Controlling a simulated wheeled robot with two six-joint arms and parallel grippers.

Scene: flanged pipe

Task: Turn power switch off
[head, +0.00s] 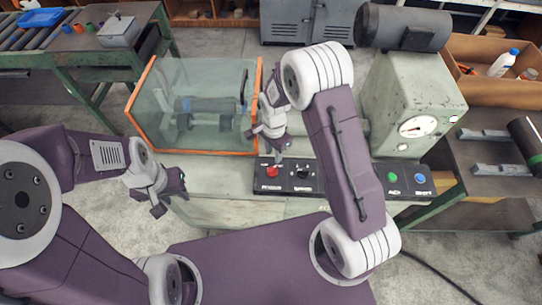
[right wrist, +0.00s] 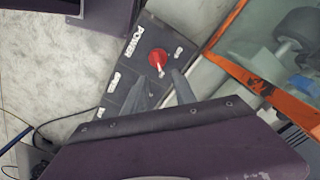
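The red power switch (head: 272,171) is a rotary knob at the left end of the black control panel (head: 345,184). In the right wrist view the red switch (right wrist: 158,58) has a pale pointer mark and sits beside the word POWER. My right gripper (head: 274,150) is above the switch, pointing down. In the right wrist view its two grey fingers (right wrist: 159,80) are apart, with the switch just beyond their tips; I cannot tell whether they touch it. My left gripper (head: 170,204) is open and empty, left of the panel, near the bench's front edge.
A clear guard box (head: 195,100) with orange edges stands behind the panel's left end. A black knob (head: 302,173), a green button (head: 392,177) and a blue button (head: 420,178) share the panel. A grey machine housing with a gauge (head: 417,127) stands at right.

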